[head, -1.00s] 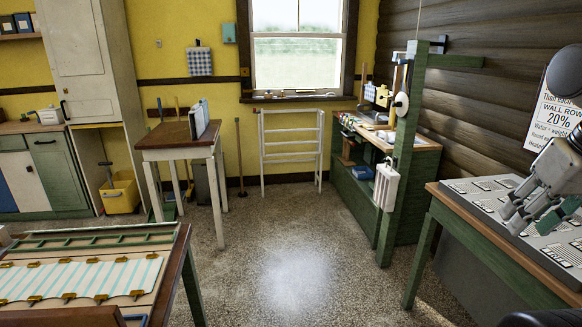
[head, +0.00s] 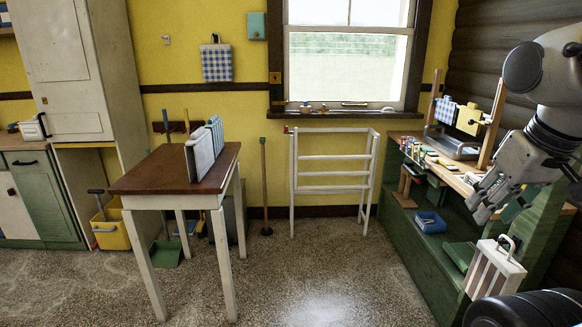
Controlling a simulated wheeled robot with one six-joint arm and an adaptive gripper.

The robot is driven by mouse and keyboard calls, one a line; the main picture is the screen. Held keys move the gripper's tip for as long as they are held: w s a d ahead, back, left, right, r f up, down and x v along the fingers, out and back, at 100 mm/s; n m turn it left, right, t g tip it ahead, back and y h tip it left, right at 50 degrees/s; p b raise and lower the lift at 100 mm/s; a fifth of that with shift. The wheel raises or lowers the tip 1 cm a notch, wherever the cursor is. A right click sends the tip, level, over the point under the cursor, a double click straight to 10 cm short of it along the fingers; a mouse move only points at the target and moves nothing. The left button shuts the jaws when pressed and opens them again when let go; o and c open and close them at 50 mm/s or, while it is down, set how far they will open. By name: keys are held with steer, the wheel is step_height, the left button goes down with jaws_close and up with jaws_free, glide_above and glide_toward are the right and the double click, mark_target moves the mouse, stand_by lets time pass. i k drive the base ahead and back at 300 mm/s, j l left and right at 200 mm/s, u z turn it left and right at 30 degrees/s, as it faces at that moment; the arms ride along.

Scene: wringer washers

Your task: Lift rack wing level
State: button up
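The white wooden rack (head: 332,172) stands on the floor under the window. It has several horizontal rungs between upright posts. Its right end frame reaches back toward the wall. I cannot tell from here which part is the wing or how it hangs. My gripper (head: 477,209) is at the right of the head view, well to the right of the rack and nearer to me, over the front of the green workbench. It is apart from the rack. Its fingers point down and left; their gap is not clear, and a small green piece shows beside them.
A brown-topped table (head: 172,170) with upright boards stands left of the rack. The floor before the rack is clear.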

mark_target(370, 173)
steer(key=i+j, duration=0.1)
steer(key=i, duration=1.6)
steer(key=i+j+z, duration=0.25)
steer(key=i+z, duration=0.15)
steer(key=i, duration=0.15)
steer(key=i+j+z, duration=0.35)
steer(key=i, duration=0.15)
steer(key=i+j+z, duration=0.4)
steer(key=i+j, duration=0.05)
steer(key=j, duration=0.05)
